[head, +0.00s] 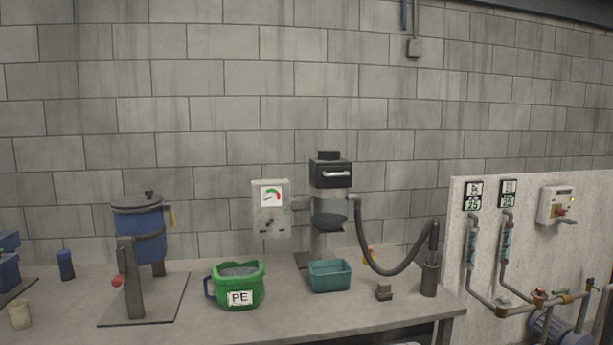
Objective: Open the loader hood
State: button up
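The loader (330,205) stands at the back of the bench, right of the middle in the head view. Its hood (330,175) is a black box-shaped top with a pale horizontal handle (337,174) on the front. The hood sits level on the grey body and looks closed. A grey hose (385,270) runs from the loader's right side down and over to an upright tube (430,278). My gripper is not in view.
A gauge box (270,207) is left of the loader. A pipe panel (530,225) is at right.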

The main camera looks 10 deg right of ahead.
aim_at(328, 170)
jog(key=u, duration=0.05)
jog(key=i, duration=1.8)
jog(key=z, duration=0.05)
